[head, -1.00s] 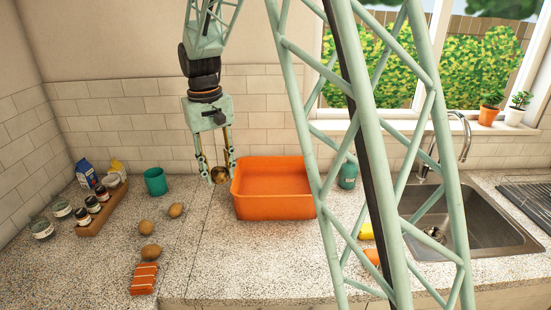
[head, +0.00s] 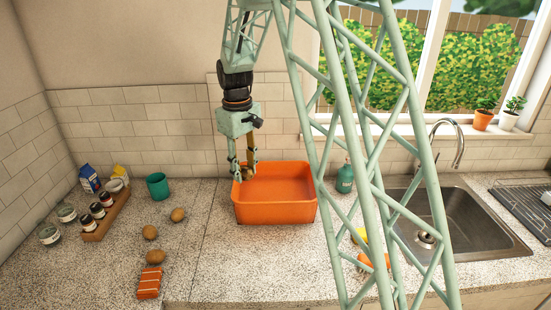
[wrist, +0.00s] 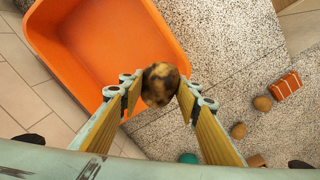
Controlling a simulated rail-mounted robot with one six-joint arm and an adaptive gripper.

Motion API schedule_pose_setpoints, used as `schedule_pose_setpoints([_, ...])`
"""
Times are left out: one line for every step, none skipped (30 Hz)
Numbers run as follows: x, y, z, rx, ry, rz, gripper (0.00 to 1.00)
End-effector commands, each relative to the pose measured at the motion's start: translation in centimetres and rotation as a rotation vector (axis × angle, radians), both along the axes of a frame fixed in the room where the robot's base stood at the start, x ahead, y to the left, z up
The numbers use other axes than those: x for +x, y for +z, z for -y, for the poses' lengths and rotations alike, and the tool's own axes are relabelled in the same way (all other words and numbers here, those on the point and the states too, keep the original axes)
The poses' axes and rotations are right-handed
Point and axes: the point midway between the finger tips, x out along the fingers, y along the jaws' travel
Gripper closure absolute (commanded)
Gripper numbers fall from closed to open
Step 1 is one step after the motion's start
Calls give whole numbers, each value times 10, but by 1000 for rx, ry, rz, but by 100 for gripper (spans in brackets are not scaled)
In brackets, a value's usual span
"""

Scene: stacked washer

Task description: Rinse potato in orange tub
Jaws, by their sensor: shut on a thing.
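My gripper (head: 243,170) is shut on a brown potato with dark patches (wrist: 160,84), which sits between the two fingertips in the wrist view. In the head view this potato (head: 246,173) shows small at the fingertips, by the back left corner of the orange tub (head: 275,213). In the wrist view the potato appears at the edge of the tub (wrist: 100,40), whose inside looks empty. Three more potatoes lie on the counter to the left of the tub: one farther back (head: 178,215), one in the middle (head: 150,232) and one nearer the front (head: 156,257).
An orange striped sponge-like block (head: 149,283) lies at the front left. A teal cup (head: 157,186) and a wooden rack of jars (head: 107,215) stand at the left. A green bottle (head: 345,179) stands right of the tub, with the sink (head: 455,222) beyond.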

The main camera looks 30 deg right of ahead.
Motion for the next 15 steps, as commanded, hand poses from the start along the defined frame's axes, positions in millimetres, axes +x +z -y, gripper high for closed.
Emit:
schedule_pose_setpoints([2, 2, 12, 1, 25, -1, 81])
schedule_pose_setpoints([3, 1, 17, 1, 45, -1, 81])
schedule_pose_setpoints([5, 0, 25, 1, 71, -1, 81])
schedule_pose_setpoints([6, -1, 31, 0, 90, 0, 81])
schedule_pose_setpoints([7, -2, 37, 0, 109, 0, 81])
schedule_pose_setpoints([9, -4, 45, 0, 135, 0, 81])
schedule_pose_setpoints([9, -5, 51, 0, 154, 0, 81])
schedule_pose_setpoints([10, -6, 57, -1, 173, 0, 81])
schedule_pose_setpoints([11, -7, 65, -1, 198, 1, 81])
schedule_pose_setpoints([12, -9, 71, -2, 218, 2, 81])
schedule_pose_setpoints([12, -10, 77, -1, 237, 2, 81])
schedule_pose_setpoints([13, -11, 84, -3, 260, 2, 81])
schedule_pose_setpoints([13, -12, 90, -3, 278, 2, 81])
schedule_pose_setpoints([14, -13, 94, -3, 295, 3, 81])
schedule_pose_setpoints([14, -15, 101, -3, 315, 3, 81])
